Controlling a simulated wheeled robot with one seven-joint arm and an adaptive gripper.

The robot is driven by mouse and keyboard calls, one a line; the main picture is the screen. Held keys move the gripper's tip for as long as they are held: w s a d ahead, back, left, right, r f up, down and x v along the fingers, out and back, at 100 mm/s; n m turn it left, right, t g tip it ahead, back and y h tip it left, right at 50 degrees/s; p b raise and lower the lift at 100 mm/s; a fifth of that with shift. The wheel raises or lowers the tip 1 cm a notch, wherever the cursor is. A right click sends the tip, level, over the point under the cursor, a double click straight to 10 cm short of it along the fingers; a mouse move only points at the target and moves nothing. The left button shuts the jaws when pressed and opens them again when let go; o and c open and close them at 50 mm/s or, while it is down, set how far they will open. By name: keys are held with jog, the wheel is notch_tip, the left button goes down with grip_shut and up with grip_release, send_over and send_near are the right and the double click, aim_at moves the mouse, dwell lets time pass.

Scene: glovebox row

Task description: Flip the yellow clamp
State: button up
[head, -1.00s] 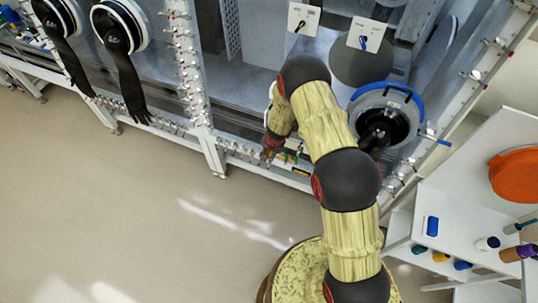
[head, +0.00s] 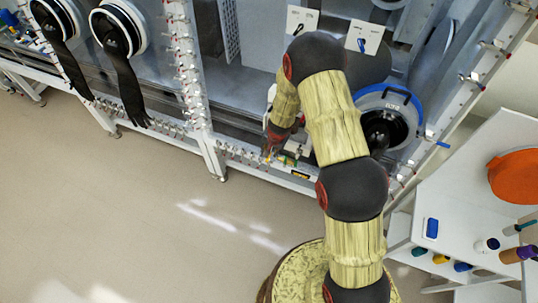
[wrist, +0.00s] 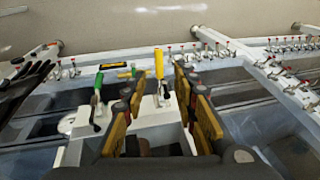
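The yellow clamp shows in the wrist view as an upright yellow handle (wrist: 159,64) with a metal part below it, on a white mount. My gripper (wrist: 157,98) is open, with one finger on each side of the picture. The yellow handle stands in line with the gap between the fingers, towards the right finger. I cannot tell whether a finger touches it. A green-handled clamp (wrist: 97,83) stands to the left, outside the fingers. In the head view my gripper (head: 272,147) is low at the glovebox front, and the clamp is too small to make out clearly.
The glovebox frame (head: 206,140) carries rows of small red-tipped clamps. Black gloves (head: 128,88) hang at the left. A round port with a blue rim (head: 390,118) is close to my arm. White shelves (head: 465,200) stand at the right. The floor at left is clear.

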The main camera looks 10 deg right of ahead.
jog(key=v, duration=0.3)
jog(key=shift+r, duration=0.2)
